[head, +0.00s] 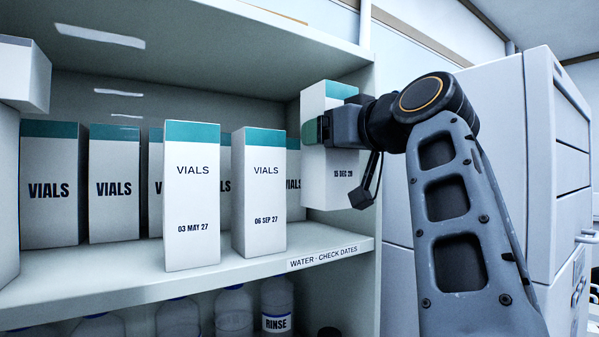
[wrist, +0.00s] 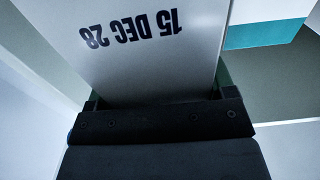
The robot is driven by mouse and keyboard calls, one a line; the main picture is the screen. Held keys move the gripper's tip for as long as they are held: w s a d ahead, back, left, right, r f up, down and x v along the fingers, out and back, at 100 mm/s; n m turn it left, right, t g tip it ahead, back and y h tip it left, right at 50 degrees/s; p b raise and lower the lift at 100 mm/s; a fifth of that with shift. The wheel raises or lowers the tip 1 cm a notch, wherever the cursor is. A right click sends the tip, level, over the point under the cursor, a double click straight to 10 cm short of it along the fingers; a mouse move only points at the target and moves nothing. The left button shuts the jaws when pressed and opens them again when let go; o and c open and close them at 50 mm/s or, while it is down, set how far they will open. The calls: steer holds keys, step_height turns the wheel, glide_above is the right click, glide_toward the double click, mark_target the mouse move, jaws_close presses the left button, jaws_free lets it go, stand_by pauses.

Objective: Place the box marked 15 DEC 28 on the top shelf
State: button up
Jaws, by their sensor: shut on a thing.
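The white box marked 15 DEC 28 (head: 326,190) has a teal top band and hangs upright at the right end of the open shelf, its base raised above the shelf board. My gripper (head: 318,130) is shut on it from the right. The wrist view shows the date upside down on the box (wrist: 150,50) close in front of my gripper (wrist: 160,100). The jaws hide part of the box's front. The top shelf (head: 230,25) is the board above; its upper surface is mostly out of view.
On the shelf (head: 120,285) stand boxes marked 03 MAY 27 (head: 192,200) and 06 SEP 27 (head: 259,195), with several VIALS boxes behind. A side panel (head: 367,100) is close to my arm. Bottles (head: 234,312) stand below. A grey cabinet (head: 540,150) is at right.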

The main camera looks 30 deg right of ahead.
steer(key=w+a+p, duration=0.1)
steer(key=w+p, duration=0.2)
steer(key=w, duration=0.6)
step_height(320, 180, down, 7)
steer(key=w+b, duration=0.1)
steer(key=shift+w, duration=0.2)
steer(key=shift+a, duration=0.1)
steer(key=shift+f+b, duration=0.15)
steer(key=shift+b, duration=0.15)
steer(key=o, duration=1.1)
